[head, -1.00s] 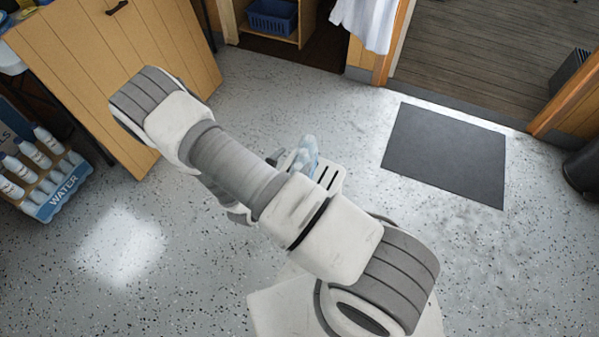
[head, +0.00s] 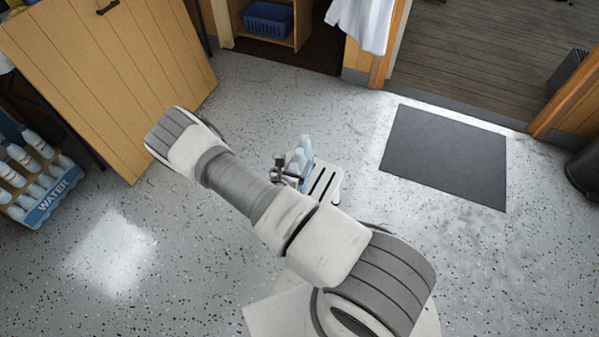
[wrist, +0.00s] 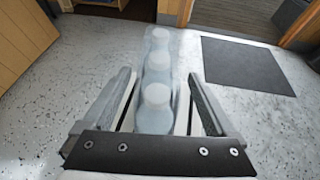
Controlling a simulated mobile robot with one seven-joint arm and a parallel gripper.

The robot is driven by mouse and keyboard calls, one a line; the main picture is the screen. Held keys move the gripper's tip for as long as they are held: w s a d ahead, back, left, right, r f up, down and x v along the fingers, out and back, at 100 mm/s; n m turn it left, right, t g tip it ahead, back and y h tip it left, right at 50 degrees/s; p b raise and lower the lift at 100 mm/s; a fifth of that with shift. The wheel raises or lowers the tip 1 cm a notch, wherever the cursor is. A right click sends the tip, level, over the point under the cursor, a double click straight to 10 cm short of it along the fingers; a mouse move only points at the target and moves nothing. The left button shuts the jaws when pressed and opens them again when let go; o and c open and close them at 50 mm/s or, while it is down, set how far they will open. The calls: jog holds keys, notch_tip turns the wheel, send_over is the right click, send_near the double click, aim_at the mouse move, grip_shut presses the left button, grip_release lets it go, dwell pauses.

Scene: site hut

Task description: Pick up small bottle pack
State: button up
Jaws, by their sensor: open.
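The small bottle pack (wrist: 156,68) is a row of pale blue, clear bottles with white caps, seen from above in the wrist view. The lower part of the pack is hidden in both views.
A dark mat (head: 445,155) lies to the right by a doorway.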

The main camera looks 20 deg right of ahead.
aim_at(298, 155)
jog(key=shift+b+x, duration=1.3)
jog(key=shift+x, duration=1.85)
jog(key=shift+w+r, duration=0.1)
jog(key=shift+r, duration=0.15)
grip_shut()
jog(key=shift+w+r, duration=0.15)
